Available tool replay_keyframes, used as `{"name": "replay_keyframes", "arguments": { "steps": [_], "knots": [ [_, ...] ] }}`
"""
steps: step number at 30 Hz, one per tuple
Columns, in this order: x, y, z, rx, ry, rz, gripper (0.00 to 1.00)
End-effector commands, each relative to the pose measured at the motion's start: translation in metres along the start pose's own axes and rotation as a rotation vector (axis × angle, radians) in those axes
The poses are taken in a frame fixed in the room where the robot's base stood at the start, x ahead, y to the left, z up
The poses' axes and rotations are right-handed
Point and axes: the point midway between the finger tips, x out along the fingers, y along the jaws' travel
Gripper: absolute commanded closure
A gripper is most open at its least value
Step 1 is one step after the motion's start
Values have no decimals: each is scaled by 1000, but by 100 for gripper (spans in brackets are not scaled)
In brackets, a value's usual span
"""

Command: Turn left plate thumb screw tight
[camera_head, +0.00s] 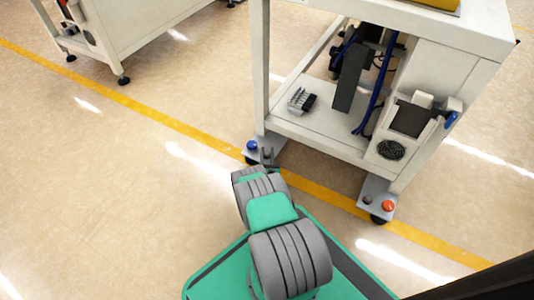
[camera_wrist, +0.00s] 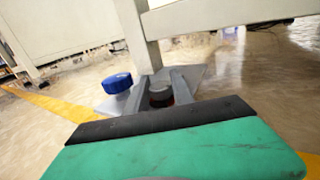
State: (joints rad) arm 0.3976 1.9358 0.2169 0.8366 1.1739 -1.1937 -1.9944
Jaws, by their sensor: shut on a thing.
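The left plate (camera_head: 247,155) is a grey foot plate at the base of the white machine's near left leg. It also shows in the wrist view (camera_wrist: 112,104). A blue knob (camera_wrist: 117,83) stands on it, left of my gripper; it also shows in the head view (camera_head: 251,145). My gripper (camera_wrist: 160,92) is low over the plate, its two fingers shut on the left plate thumb screw (camera_wrist: 160,88), a round grey-topped piece with a dark lower part. In the head view my arm and gripper hide the thumb screw, and I cannot tell how tight it sits.
The white machine leg (camera_wrist: 135,35) rises just behind the fingers. A right foot plate (camera_head: 376,187) carries a red knob (camera_head: 388,206) and a dark knob (camera_head: 367,200). A lower shelf (camera_head: 322,128) lies above the plates. Open floor with a yellow line (camera_head: 180,125) is to the left.

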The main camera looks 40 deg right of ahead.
Motion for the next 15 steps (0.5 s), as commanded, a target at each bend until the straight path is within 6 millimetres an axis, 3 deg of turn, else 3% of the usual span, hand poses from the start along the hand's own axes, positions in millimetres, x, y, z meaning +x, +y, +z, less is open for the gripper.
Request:
{"name": "replay_keyframes", "arguments": {
  "steps": [3, 15],
  "knots": [
    [0, 0, 0, -1, 1, -1, 100],
    [1, 3, -1, -2, 2, -81, 100]
  ]
}}
